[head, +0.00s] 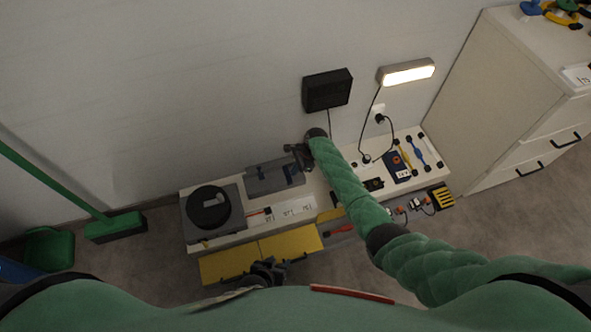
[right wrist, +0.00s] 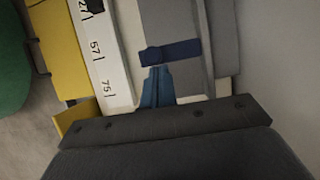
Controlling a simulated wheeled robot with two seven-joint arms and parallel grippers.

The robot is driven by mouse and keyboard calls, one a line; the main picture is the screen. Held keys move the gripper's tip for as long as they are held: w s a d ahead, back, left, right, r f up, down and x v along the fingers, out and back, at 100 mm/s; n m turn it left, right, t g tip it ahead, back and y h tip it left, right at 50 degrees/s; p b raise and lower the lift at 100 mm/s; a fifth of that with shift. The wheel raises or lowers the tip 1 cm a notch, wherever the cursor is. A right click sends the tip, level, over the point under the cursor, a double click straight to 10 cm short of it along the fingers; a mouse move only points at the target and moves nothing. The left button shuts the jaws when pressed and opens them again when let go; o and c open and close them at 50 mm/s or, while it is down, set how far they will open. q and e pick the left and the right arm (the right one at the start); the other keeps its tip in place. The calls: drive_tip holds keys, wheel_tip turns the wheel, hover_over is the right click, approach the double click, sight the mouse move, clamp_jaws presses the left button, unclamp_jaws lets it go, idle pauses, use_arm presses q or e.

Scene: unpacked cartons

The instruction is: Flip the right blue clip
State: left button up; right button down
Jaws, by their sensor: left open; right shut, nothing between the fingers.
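The grey case (head: 262,182) lies on the white bench against the wall. A dark blue clip (head: 291,171) sits at its right part, partly hidden by my right gripper (head: 297,155). In the right wrist view the clip (right wrist: 172,52) is a dark blue bar lying across the grey case (right wrist: 222,40). My right gripper (right wrist: 157,72) is shut and empty, its narrow blue-grey fingertips right at the clip's near edge; I cannot tell whether they touch. My left gripper (head: 266,272) is open by the yellow drawer fronts, away from the case.
A black round object on a grey base (head: 209,208) stands on the left of the bench. A white numbered strip (head: 292,209) lies in front of the case. A black wall box (head: 327,91) and lit lamp (head: 407,72) hang above. A white cabinet (head: 505,95) stands right.

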idle(0.6)
drive_tip(key=shift+r+p, duration=0.1)
drive_tip(key=shift+p, duration=0.2)
idle(0.4)
drive_tip(key=shift+w+a+r+g+p, duration=0.1)
drive_tip(key=shift+g+p, duration=0.3)
drive_tip(key=shift+p, duration=0.15)
idle(1.2)
drive_tip(key=shift+w+a+r+m+g+h+p, duration=0.1)
drive_tip(key=shift+w+r+m+g+h+p, duration=0.3)
drive_tip(key=shift+g, duration=0.2)
idle(0.5)
drive_tip(key=shift+w+r+p, duration=0.15)
drive_tip(key=shift+p, duration=0.3)
idle(1.3)
drive_tip(key=shift+r, duration=0.1)
drive_tip(key=shift+r+p, duration=0.7)
drive_tip(key=shift+p, duration=0.25)
drive_tip(key=shift+r, duration=0.1)
